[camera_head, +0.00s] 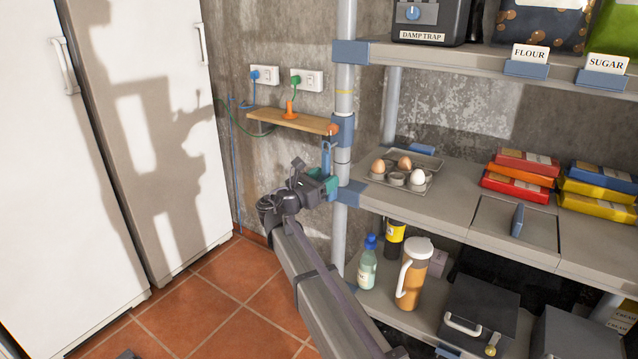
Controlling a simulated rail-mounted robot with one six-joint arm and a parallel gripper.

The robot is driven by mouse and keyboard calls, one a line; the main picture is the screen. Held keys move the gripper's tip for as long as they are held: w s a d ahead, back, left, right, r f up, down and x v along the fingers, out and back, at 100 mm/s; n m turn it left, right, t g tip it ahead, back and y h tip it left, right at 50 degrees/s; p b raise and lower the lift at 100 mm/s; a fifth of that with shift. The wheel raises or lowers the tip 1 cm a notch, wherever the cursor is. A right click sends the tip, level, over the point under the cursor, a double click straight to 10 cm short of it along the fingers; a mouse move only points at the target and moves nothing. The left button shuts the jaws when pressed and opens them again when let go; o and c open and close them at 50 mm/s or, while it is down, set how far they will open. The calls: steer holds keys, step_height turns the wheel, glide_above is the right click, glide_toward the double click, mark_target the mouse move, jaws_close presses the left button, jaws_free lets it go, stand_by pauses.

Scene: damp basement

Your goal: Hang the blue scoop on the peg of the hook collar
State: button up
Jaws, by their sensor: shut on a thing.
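The blue scoop (326,158) stands upright in the jaws of my gripper (327,183), its narrow upper part rising above them. My gripper is shut on it, beside the grey shelf post. The scoop's lower part is mostly hidden by the gripper. The hook collar (345,128) is a blue band around the post, just above and right of the scoop. An orange peg tip (333,129) shows at the collar's left side. The scoop's top end is just below this tip; I cannot tell whether they touch.
A wooden wall plank (290,121) with an orange plug-like piece ends close to the collar. The middle shelf (460,187) holds a tin with eggs (405,173) and several coloured packets. A bottle (367,262) and jug (413,275) stand below. White cabinets are at left; the tiled floor between is open.

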mark_target(340, 171)
steer(key=shift+w+d+f, duration=0.1)
steer(key=shift+w+d, duration=0.15)
steer(key=shift+w, duration=0.25)
steer(key=shift+w+d, duration=0.25)
steer(key=shift+w, duration=0.2)
steer(key=shift+w+d+f+b, duration=0.3)
steer(key=shift+w+f+b, duration=0.15)
steer(key=shift+w+b, duration=0.1)
